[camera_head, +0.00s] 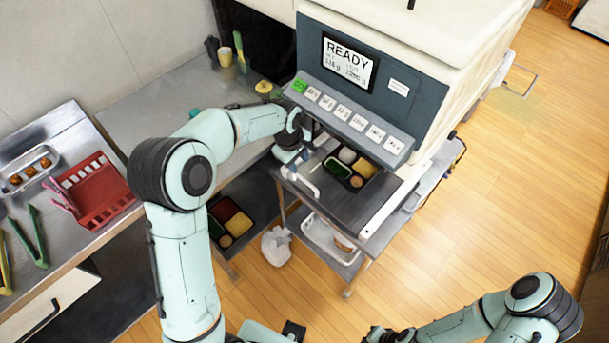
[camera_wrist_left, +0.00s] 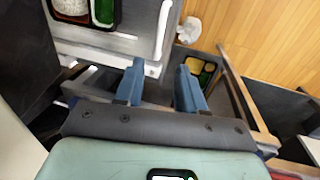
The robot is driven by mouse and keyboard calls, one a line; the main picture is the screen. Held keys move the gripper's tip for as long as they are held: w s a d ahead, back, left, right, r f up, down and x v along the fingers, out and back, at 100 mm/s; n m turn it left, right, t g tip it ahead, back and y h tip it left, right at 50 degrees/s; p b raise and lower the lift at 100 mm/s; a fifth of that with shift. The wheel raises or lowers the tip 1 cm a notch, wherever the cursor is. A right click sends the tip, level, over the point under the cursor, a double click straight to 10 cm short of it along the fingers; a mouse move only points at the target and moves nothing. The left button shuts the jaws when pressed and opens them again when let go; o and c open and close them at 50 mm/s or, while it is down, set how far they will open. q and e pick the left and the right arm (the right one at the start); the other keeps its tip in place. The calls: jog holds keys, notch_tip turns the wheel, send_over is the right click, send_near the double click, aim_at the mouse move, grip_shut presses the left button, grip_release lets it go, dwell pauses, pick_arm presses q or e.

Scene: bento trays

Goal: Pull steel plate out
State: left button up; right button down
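The steel plate (camera_head: 345,206) sits under the front of the machine and bears a dark bento tray (camera_head: 349,170) with food in its compartments. In the left wrist view the plate (camera_wrist_left: 113,40) lies at the upper left, with a pale handle bar (camera_wrist_left: 162,35) along its edge. My left gripper (camera_head: 305,170) is at the plate's left front side. In the left wrist view its two blue fingers (camera_wrist_left: 163,88) are apart, with the bar's end near the gap between them. I cannot tell whether they touch it. My right arm is at the bottom right; its fingers are not clear.
The machine (camera_head: 345,90) shows READY above a row of buttons. A second bento tray (camera_head: 231,222) lies on a lower shelf at the left. A white bin (camera_head: 330,238) and a white bag (camera_head: 276,245) are below the plate. A red basket (camera_head: 98,190) stands on the left counter.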

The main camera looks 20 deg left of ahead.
aim_at(304, 180)
pick_arm(q)
jog(key=f, duration=0.3)
jog(key=w+f, duration=0.1)
jog(key=f, duration=0.3)
jog(key=w+f, duration=0.1)
jog(key=f, duration=0.3)
jog(key=shift+w+d, duration=0.1)
jog(key=shift+d, duration=0.3)
grip_shut()
